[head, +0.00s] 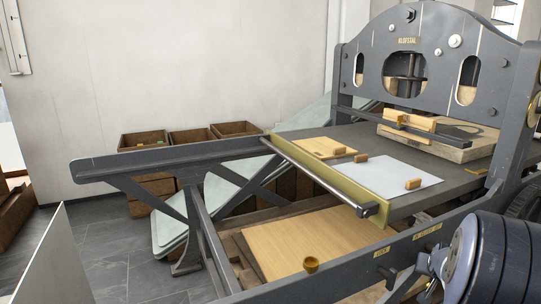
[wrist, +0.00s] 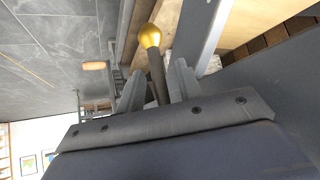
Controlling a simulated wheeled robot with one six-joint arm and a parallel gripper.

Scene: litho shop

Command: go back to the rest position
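In the wrist view my gripper (wrist: 158,76) has its two grey fingers apart. A dark lever rod (wrist: 156,70) topped by a round brass knob (wrist: 150,36) shows between them, with a gap seeming to show on each side. I cannot tell how deep the rod lies between the fingers. In the head view a brass knob (head: 311,264) shows low at the press's front rail; its rod is hidden. My gripper cannot be made out clearly in the head view. A dark round part at the lower right seems to be my arm.
The large grey press (head: 440,45) fills the right side. Its bed holds a white sheet (head: 385,175) and small wooden blocks. A brass-coloured bar (head: 322,175) edges the bed. Wooden crates (head: 190,137) stand by the back wall. Open tiled floor (head: 110,255) lies at the left.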

